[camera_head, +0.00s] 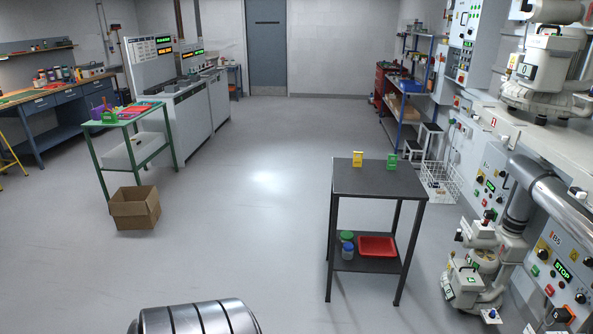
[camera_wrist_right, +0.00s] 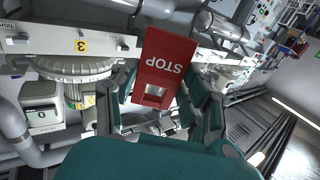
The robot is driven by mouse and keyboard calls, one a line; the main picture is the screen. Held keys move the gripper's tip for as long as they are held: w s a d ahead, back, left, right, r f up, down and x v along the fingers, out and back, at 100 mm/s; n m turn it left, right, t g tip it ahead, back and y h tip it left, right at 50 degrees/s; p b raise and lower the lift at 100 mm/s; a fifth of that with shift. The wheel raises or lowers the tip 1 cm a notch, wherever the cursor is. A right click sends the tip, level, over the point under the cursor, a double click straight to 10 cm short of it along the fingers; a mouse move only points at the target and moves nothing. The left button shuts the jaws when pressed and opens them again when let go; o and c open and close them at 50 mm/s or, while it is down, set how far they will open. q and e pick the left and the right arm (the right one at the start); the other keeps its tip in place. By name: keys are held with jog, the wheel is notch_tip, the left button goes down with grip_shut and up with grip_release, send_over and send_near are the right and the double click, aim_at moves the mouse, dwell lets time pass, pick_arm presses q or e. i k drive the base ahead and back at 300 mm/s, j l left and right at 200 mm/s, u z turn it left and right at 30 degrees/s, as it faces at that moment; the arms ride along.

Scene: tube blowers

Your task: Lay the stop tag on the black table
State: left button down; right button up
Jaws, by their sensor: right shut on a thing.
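The red stop tag (camera_wrist_right: 164,58), with white STOP lettering upside down in the picture and a rectangular opening, is in the right wrist view. My right gripper (camera_wrist_right: 160,95) is shut on it, with a finger on each side. The tag is held in the air in front of grey machinery. The black table (camera_head: 375,182) stands right of centre in the head view. A yellow tag (camera_head: 357,159) and a green tag (camera_head: 391,161) stand near its back edge; the front of its top is bare. Neither gripper shows in the head view.
The table's lower shelf holds a red tray (camera_head: 377,246) and jars (camera_head: 347,243). Machinery with pipes (camera_head: 543,190) lines the right side. A cardboard box (camera_head: 135,208) and a green-framed table (camera_head: 140,150) stand at left. The floor between is clear.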

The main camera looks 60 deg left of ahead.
aim_at(379, 185)
jog(key=i+j+u, duration=0.15)
jog(key=u, duration=0.25)
jog(key=i+j+u, duration=0.15)
jog(key=u, duration=0.25)
jog(key=i+j+u, duration=0.15)
jog(key=u, duration=0.3)
jog(key=i+j+u, duration=0.1)
jog(key=u, duration=0.3)
jog(key=i+u, duration=0.4)
jog(key=i+l+u, duration=0.1)
jog(key=i, duration=0.3)
jog(key=i+l+u, duration=0.1)
jog(key=i+l, duration=0.2)
jog(key=i+l+u, duration=0.15)
jog(key=i, duration=0.35)
jog(key=l, duration=0.1)
